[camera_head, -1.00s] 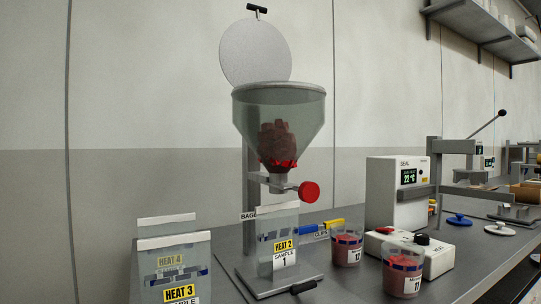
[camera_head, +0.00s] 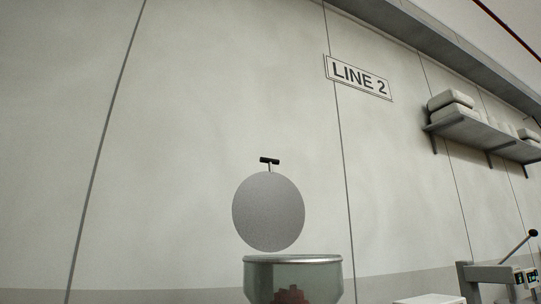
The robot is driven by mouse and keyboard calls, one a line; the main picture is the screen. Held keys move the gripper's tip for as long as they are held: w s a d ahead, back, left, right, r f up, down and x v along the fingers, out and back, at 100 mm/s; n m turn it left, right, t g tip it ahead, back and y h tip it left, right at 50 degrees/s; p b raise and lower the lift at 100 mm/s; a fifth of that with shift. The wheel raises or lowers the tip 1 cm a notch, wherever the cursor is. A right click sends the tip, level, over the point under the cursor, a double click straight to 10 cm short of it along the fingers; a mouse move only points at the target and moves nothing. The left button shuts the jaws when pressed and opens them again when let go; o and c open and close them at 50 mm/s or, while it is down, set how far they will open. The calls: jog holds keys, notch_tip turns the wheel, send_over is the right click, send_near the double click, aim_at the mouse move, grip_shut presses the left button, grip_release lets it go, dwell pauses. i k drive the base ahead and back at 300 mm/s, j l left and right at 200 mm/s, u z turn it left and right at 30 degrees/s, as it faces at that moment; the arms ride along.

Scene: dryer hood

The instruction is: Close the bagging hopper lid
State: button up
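The bagging hopper (camera_head: 293,279) stands at the bottom centre of the head view, with only its upper part in the picture. It is see-through, and dark red material shows low inside it. Its round grey lid (camera_head: 268,212) stands open and upright behind the rim. A black T-shaped handle (camera_head: 269,161) sits at the top edge of the lid. My gripper is not in view.
A wall shelf (camera_head: 485,137) with white bundles is at the right. A "LINE 2" sign (camera_head: 358,78) hangs on the wall. A machine with a black-knobbed lever (camera_head: 500,272) shows at the lower right. The bench top is out of view.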

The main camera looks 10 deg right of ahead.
aim_at(268, 210)
jog(key=i+l, duration=0.15)
jog(key=l, duration=0.25)
jog(key=i+l, duration=0.15)
jog(key=l, duration=0.25)
jog(key=i+l, duration=0.15)
jog(key=l, duration=0.2)
jog(key=i+l, duration=0.15)
jog(key=l, duration=0.25)
jog(key=i+l, duration=0.1)
jog(key=l, duration=0.3)
jog(key=i+l+u, duration=0.1)
jog(key=l, duration=0.3)
jog(key=i, duration=0.05)
